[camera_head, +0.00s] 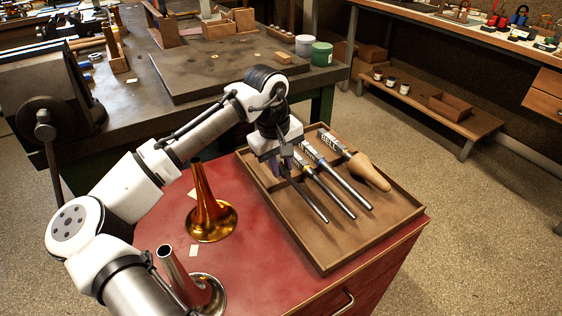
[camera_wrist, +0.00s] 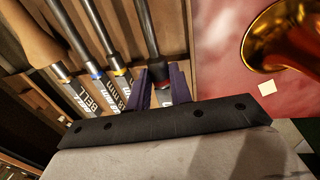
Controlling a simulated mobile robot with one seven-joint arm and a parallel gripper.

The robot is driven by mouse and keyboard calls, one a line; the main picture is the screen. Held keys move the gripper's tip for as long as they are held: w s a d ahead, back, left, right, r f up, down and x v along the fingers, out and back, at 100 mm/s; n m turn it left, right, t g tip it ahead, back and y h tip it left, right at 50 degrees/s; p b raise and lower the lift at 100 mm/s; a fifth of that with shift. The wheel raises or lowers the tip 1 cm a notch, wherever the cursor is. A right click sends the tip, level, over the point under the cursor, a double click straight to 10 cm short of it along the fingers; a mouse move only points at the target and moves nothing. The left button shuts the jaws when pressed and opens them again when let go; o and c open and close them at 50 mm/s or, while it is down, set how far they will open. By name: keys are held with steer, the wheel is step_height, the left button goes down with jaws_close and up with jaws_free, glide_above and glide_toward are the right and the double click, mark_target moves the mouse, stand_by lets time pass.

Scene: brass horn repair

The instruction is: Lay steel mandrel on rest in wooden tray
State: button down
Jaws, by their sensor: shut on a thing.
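My gripper (camera_head: 285,163) is low over the left side of the wooden tray (camera_head: 345,258), fingers pointing down. It is shut on a thin steel mandrel (camera_head: 312,203), near its upper end. In the wrist view the mandrel (camera_wrist: 148,28) runs between the two purple fingers (camera_wrist: 158,82). It lies low in the tray, roughly parallel to its neighbours, leftmost in the row in the head view. The gripper hides its held end, and I cannot tell whether it touches its rest. Two more steel rods (camera_head: 337,197) (camera_head: 351,188) and a wooden bell form (camera_head: 369,171) lie beside it.
The tray sits on a red cabinet top (camera_head: 264,262). A brass bell (camera_head: 209,217) and a second flared bell (camera_head: 198,293) stand left of the tray. The tray's front area is bare.

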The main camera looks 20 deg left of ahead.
steer(key=shift+f, duration=0.15)
stand_by(0.3)
steer(key=shift+f+b, duration=0.7)
steer(key=shift+f, duration=1.2)
steer(key=shift+r+p, duration=0.1)
steer(key=shift+p, duration=1.1)
stand_by(0.5)
steer(key=c, duration=1.2)
jaws_free()
steer(key=shift+o, duration=0.2)
step_height(320, 180, up, 14)
steer(key=s+a+p, duration=0.1)
steer(key=p, duration=1.1)
steer(key=shift+s+a+f+p, duration=0.2)
steer(key=shift+s+f+p, duration=0.1)
steer(key=shift+p, duration=0.1)
